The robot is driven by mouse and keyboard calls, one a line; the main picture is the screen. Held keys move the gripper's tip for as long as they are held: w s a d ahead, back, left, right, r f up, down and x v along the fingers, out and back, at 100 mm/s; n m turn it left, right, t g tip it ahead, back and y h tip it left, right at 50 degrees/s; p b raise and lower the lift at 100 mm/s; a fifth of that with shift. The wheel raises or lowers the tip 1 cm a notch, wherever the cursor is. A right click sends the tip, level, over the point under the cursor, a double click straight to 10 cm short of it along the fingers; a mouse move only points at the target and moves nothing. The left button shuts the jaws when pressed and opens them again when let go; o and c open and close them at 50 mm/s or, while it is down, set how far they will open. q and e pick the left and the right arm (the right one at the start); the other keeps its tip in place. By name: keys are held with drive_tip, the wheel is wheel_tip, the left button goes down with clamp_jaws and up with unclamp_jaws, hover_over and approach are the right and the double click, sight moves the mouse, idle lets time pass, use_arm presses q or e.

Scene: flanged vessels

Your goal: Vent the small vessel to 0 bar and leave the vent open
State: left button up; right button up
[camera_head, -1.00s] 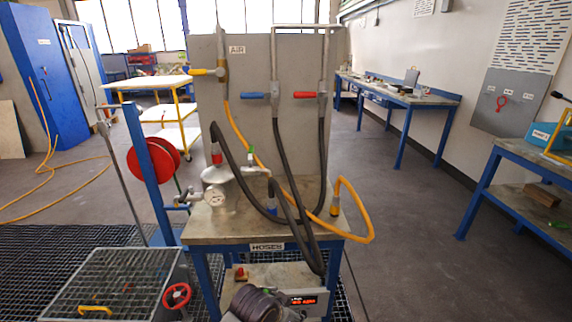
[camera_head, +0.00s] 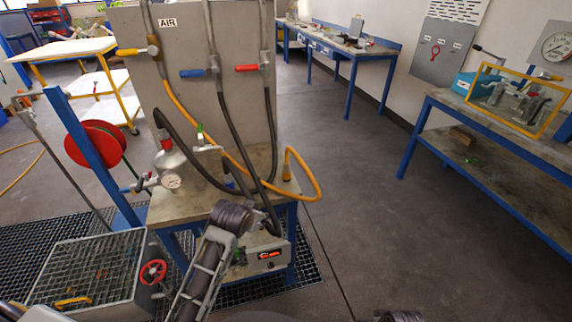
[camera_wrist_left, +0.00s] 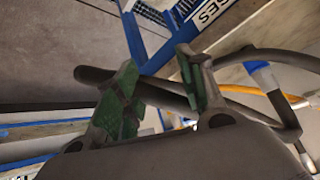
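The gauge reading is too small to tell. My left gripper (camera_head: 266,222) is at the table's front right, apart from the vessel. In the left wrist view its green-padded fingers (camera_wrist_left: 160,85) are spread, with a black hose (camera_wrist_left: 160,92) passing across the gap; I cannot tell whether they touch it.
The hose table (camera_head: 165,208) carries a back panel (camera_head: 135,75) with yellow, blue and red valve handles. Black and orange hoses loop over it. A box with a red display (camera_head: 265,257) sits low in front. A grated bin (camera_head: 85,270) stands left; floor to the right is clear.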

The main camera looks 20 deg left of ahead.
use_arm(q)
drive_tip(key=w+a+r+t+y+p, duration=0.1)
drive_tip(key=w+a+r+y+p, duration=0.4)
drive_tip(key=a, duration=0.5)
drive_tip(key=w+a+r+t+y+p, duration=0.1)
drive_tip(key=w+a+r+y+p, duration=0.5)
drive_tip(key=w+a+r+p, duration=0.4)
drive_tip(key=shift+w+a+r, duration=0.65)
drive_tip(key=shift+w+r, duration=0.1)
drive_tip(key=shift+r, duration=0.05)
use_arm(e)
drive_tip(key=s+d+f, duration=0.4)
drive_tip(key=s+f, duration=0.7)
drive_tip(key=s, duration=0.3)
drive_tip(key=s+d+f+g+h, duration=0.1)
drive_tip(key=s+d+f, duration=0.4)
drive_tip(key=s+f, duration=0.6)
drive_tip(key=shift+s+f, duration=0.15)
drive_tip(key=shift+s, duration=1.2)
drive_tip(key=shift+a, duration=0.1)
